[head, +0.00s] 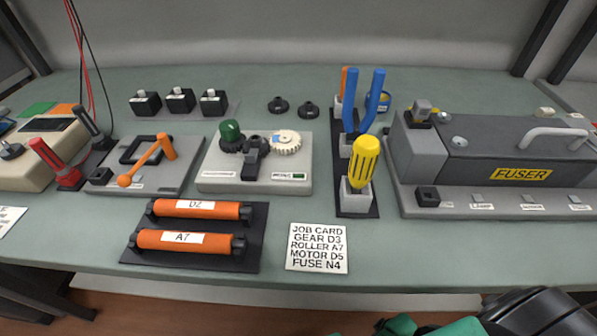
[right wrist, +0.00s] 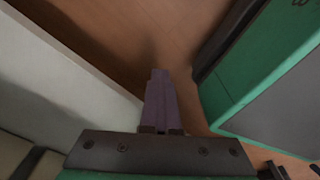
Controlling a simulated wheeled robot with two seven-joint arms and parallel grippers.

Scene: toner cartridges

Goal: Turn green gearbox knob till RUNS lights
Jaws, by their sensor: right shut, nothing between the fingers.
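The gearbox (head: 255,178) is a pale grey base at the centre-left of the bench in the head view. Its green knob (head: 231,130) stands upright on a dark gear at the back left. A cream gear (head: 287,143) sits at the right and a dark block (head: 254,163) between them. A small label with a green patch (head: 299,177) is at the front right; I cannot read it or tell if it is lit. My right gripper (right wrist: 159,75) is shut and empty, pointing down beside the bench edge over the floor, away from the gearbox. My left gripper is out of view.
An orange-handled fixture (head: 152,165) stands left of the gearbox. A tool rack (head: 357,203) with a yellow screwdriver (head: 362,165) stands right of it. Orange rollers (head: 195,210) and a job card (head: 317,248) lie in front. The fuser unit (head: 500,150) fills the right.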

